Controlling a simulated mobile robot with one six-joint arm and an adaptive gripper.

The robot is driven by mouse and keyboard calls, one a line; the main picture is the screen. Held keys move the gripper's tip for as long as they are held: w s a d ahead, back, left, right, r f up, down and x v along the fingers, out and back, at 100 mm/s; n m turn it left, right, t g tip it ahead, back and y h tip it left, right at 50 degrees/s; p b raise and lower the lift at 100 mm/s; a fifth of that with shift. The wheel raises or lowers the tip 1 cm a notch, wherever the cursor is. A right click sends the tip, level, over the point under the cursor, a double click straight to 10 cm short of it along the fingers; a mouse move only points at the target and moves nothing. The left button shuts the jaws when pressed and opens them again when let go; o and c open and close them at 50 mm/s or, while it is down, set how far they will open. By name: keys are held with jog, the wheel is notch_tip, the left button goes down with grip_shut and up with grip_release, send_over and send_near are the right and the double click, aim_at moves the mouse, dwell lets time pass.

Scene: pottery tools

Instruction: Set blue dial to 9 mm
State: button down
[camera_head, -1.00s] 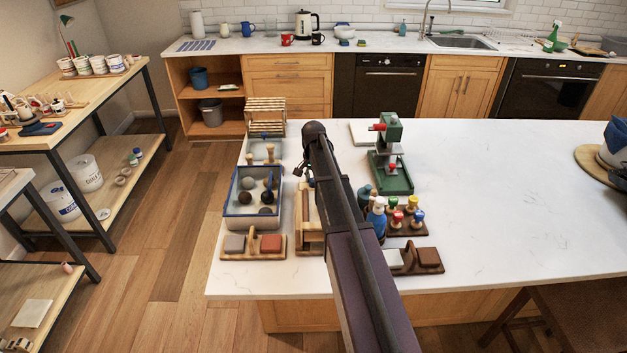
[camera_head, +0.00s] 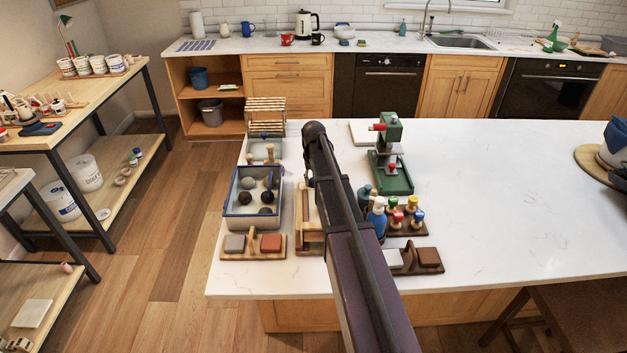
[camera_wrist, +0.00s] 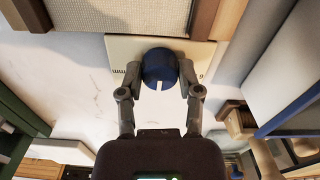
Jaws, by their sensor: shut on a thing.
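The blue dial (camera_wrist: 158,63) shows in the wrist view as a round knob with a short white mark on its edge, facing the bottom of the picture. Most of the scale is hidden or too small to read. In the head view my arm hides the dial; a wooden device (camera_head: 309,240) shows beside the arm.
A blue-rimmed tub (camera_head: 230,212) with dark balls stands left of the arm. A green press (camera_head: 398,180) and several coloured-knob tools (camera_head: 408,222) stand at its right. The right of the white counter (camera_head: 500,210) is mostly clear.

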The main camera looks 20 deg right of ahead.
dwell(0.3)
jog(key=shift+c, duration=1.3)
grip_release()
jog(key=shift+m, duration=0.4)
jog(key=m, duration=1.1)
notch_tip(320, 180, up, 14)
jog(key=p, duration=1.4)
jog(key=s+a+f+n+b, duration=0.3)
jog(key=s+a+n, duration=0.4)
jog(key=s, duration=0.5)
jog(key=s+a+f+n+b, duration=0.3)
jog(key=s+a+n, duration=0.3)
jog(key=s+a, duration=0.3)
jog(key=shift+s+a+f+n+b, duration=0.3)
jog(key=shift+s+a+f+n, duration=0.1)
jog(key=shift+s, duration=1.2)
